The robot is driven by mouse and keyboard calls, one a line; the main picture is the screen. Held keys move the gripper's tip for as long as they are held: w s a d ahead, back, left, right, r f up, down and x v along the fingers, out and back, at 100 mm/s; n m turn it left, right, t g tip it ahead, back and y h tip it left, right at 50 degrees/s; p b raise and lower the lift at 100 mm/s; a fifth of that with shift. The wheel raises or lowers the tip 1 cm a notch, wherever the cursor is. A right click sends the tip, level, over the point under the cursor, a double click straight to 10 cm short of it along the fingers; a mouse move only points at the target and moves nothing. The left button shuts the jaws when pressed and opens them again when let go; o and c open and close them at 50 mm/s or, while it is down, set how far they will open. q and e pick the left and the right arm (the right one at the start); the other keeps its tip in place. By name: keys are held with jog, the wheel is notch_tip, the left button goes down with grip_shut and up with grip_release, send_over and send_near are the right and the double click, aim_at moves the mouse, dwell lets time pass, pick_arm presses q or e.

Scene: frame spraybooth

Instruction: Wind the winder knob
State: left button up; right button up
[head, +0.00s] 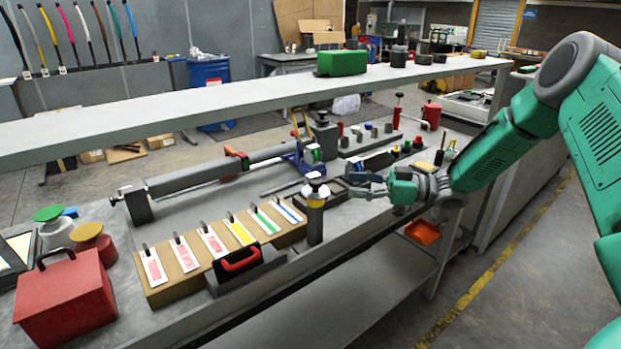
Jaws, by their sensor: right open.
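A dark upright post (315,225) stands at the bench's front edge, with a yellow band near its top. A pale, rounded knob with dark parts (316,189) caps it; this looks like the winder knob. My right gripper (354,186) comes in from the right, just right of the knob at about its height. Its fingers are open and point left toward the knob, with a small gap seen between them and it. Nothing shows between the fingers. My left gripper is not in view.
A red toolbox (66,300) stands far left. A long grey bar (215,170) lies behind. A shelf (230,98) spans above the bench.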

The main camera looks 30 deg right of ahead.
aim_at(315, 181)
jog(key=w+a, duration=0.1)
jog(key=w, duration=0.1)
jog(key=w+a, duration=0.1)
jog(key=w+a+f, duration=0.1)
jog(key=w+a, duration=0.1)
jog(key=shift+w+p, duration=0.3)
jog(key=a, duration=0.1)
jog(key=w+a, duration=0.1)
jog(key=shift+w+a+r, duration=0.15)
jog(key=shift+a+r, duration=0.05)
jog(key=shift+a, duration=0.2)
jog(key=shift+a+r, duration=0.15)
jog(key=shift+a, duration=0.25)
jog(key=shift+d, duration=0.45)
grip_shut()
jog(key=shift+w+d+f, duration=0.1)
jog(key=shift+d+f, duration=0.05)
jog(key=shift+f, duration=0.05)
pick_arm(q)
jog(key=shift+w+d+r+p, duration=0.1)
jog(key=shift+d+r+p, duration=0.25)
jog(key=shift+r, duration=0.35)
pick_arm(e)
jog(key=shift+a+m+t+h, duration=0.2)
jog(key=shift+m+t+h, duration=0.5)
jog(key=shift+t+h, duration=0.1)
